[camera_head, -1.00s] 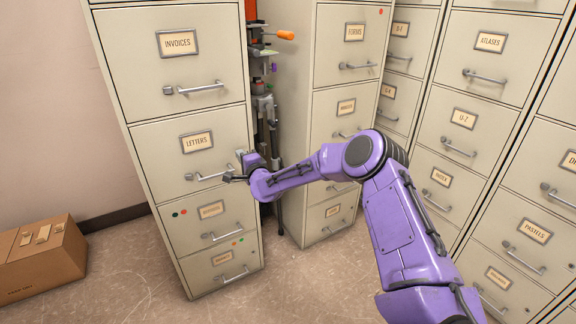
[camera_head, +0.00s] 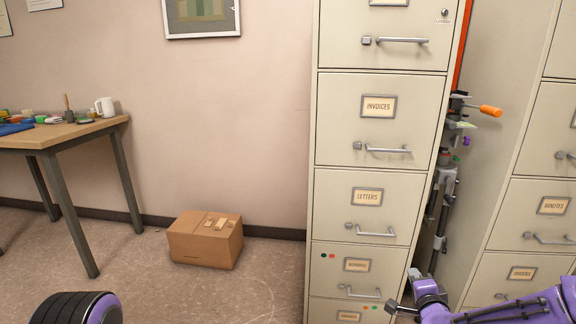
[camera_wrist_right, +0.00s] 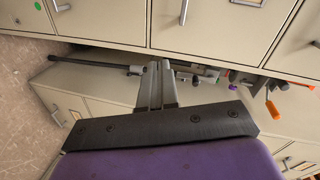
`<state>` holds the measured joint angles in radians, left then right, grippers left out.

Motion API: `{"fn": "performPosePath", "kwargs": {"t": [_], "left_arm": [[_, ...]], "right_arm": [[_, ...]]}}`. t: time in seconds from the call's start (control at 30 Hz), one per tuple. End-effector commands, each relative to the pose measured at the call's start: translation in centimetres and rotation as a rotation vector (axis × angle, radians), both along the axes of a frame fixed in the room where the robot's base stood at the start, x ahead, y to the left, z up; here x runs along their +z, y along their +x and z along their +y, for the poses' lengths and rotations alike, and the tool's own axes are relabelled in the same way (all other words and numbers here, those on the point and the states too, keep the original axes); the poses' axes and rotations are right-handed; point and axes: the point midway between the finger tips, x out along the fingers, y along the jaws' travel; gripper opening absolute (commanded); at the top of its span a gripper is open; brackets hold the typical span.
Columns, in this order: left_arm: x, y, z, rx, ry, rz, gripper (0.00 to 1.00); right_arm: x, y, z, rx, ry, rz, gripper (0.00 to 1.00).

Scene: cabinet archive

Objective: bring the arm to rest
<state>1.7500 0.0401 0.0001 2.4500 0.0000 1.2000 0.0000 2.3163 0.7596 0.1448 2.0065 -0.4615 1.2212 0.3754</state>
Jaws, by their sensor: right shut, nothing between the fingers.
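My right gripper (camera_head: 394,307) is shut and empty, low in front of the right edge of the near filing cabinet (camera_head: 333,120). It is by the lower drawers, below the level of the LETTERS drawer (camera_head: 335,200). My purple right arm comes in from the lower right corner. In the right wrist view the gripper's grey fingers (camera_wrist_right: 156,84) are together with nothing between them, and drawer fronts lie beyond. My left gripper is not in view; only a purple and black part of me shows at the bottom left.
A narrow gap beside the cabinet holds a stand with an orange-handled clamp (camera_head: 490,111). More cabinets (camera_head: 535,225) stand on the right. A cardboard box (camera_head: 205,240) is on the floor by the wall. A wooden table (camera_head: 60,134) with small items and a mug (camera_head: 104,107) stands left.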

Motion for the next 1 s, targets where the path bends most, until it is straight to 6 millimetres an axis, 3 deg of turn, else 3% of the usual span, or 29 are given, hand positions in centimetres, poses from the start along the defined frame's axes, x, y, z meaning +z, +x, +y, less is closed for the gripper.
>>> {"fn": "performPosePath", "kwargs": {"t": [0.03,0.1,0.2,0.3,0.4,0.67,0.73,1.0], "left_arm": [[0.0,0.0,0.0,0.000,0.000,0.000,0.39],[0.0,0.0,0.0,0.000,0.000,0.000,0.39],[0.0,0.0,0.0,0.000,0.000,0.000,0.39],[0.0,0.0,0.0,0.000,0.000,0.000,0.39],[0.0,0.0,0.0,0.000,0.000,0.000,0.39],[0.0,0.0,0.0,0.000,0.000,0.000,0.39],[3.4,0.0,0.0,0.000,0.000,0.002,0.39],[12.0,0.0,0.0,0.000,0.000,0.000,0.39]], "right_arm": [[-3.6,-2.3,2.0,0.038,-0.064,0.125,0.00],[-8.4,-6.2,4.1,0.091,-0.161,0.302,0.00],[-14.3,-12.8,6.1,0.173,-0.289,0.541,0.00],[-18.3,-19.4,7.0,0.253,-0.398,0.744,0.00],[-20.9,-25.3,7.2,0.322,-0.486,0.909,0.00],[-24.7,-38.5,7.2,0.531,-0.661,1.222,0.00],[-21.3,-38.5,7.2,0.524,-0.652,1.223,0.00],[-12.7,-38.4,7.2,0.522,-0.648,1.220,0.00]]}}
